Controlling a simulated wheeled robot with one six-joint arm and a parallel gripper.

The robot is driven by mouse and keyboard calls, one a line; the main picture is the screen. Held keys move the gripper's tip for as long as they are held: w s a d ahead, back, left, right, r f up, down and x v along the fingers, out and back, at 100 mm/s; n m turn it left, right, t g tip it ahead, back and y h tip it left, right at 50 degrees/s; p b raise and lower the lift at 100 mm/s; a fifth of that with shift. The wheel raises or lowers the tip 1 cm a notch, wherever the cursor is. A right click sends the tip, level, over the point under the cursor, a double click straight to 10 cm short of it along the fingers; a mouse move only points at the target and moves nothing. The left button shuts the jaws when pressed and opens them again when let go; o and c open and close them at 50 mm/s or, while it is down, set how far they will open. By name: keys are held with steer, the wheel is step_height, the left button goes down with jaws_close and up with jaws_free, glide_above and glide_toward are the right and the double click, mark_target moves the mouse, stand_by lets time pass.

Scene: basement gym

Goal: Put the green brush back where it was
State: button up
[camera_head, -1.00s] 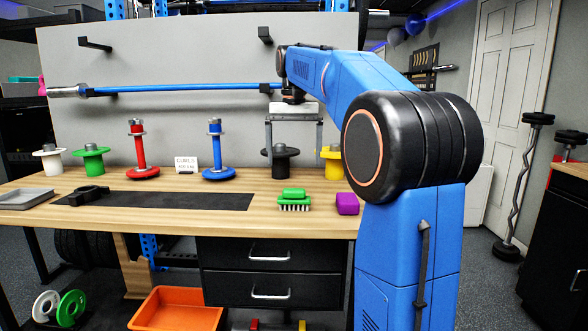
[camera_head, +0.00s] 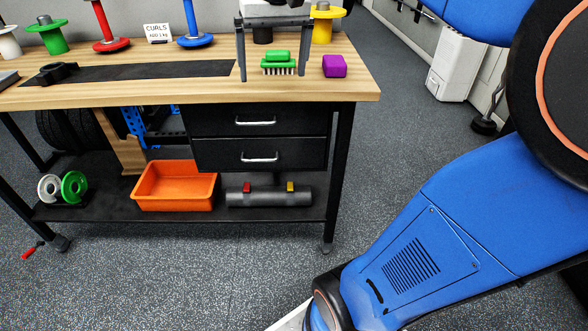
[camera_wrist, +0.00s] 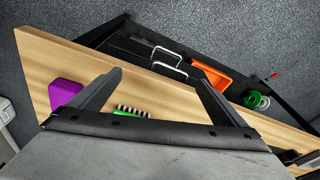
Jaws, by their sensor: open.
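My gripper (camera_head: 275,76) is open, with one finger on each side of the brush in the head view. No contact between the fingers and the brush shows. In the wrist view my open gripper (camera_wrist: 157,77) also shows, and the brush (camera_wrist: 158,115) lies near its base, partly hidden by the gripper body. How high the fingertips are above the wood is hard to tell.
A purple block (camera_head: 334,66) sits right of the brush, close to the right finger. Behind stand a yellow weight (camera_head: 324,27), a blue post (camera_head: 195,38) and a red post (camera_head: 110,42). A black mat (camera_head: 150,76) lies left. An orange bin (camera_head: 175,186) is on the lower shelf.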

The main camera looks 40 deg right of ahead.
steer(key=s+a+f+n+t, duration=0.1)
steer(key=s+a+f, duration=0.2)
steer(key=s+f, duration=0.5)
steer(key=s+a+f+n+t, duration=0.1)
steer(key=s+a+f+n, duration=0.1)
steer(key=s+f, duration=0.7)
step_height(320, 180, down, 3)
steer(key=shift+a+f+n+t, duration=0.2)
steer(key=shift+a+n+t, duration=0.1)
steer(key=shift+a, duration=0.3)
